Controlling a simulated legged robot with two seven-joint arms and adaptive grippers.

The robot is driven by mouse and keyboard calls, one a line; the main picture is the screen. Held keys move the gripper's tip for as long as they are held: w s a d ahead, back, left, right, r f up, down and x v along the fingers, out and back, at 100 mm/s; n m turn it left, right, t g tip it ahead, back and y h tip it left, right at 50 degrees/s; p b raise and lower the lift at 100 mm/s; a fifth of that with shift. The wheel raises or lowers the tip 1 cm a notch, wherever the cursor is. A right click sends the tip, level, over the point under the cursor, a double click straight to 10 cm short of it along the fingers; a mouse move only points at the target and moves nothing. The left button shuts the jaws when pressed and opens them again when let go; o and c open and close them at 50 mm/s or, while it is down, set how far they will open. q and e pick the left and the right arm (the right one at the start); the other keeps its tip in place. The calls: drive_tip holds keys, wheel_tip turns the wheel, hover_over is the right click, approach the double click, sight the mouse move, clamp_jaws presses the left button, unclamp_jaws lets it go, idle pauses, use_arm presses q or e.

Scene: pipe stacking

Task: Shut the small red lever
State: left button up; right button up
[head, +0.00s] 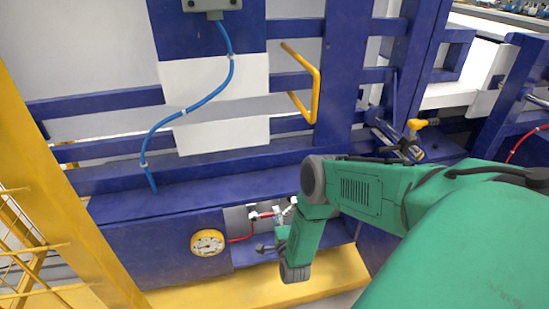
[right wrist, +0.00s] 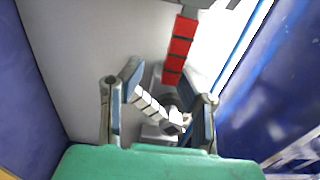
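The small red lever (head: 264,214) sits in a recess low on the blue machine frame. In the right wrist view the red segmented lever (right wrist: 179,50) points up, beyond the fingertips. A white segmented handle (right wrist: 150,104) and a grey valve body lie between the fingers in that view. My right gripper (head: 271,232) reaches into the recess from the right, close to the lever. The right wrist view shows the gripper (right wrist: 165,88) open, its two fingers wide apart around the white handle. I cannot tell whether either finger touches anything. My left gripper is out of view.
A round gauge (head: 207,243) with a red hose is left of the recess. Blue walls flank the recess. A yellow ledge (head: 190,294) runs below. A yellow handle (head: 315,90) and a blue hose (head: 190,108) are above. A yellow-capped lever (head: 416,124) is at right.

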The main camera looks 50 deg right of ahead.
drive_tip(key=shift+w+r, duration=0.15)
drive_tip(key=v, duration=1.2)
drive_tip(key=shift+f, duration=0.25)
drive_tip(key=shift+d, duration=0.1)
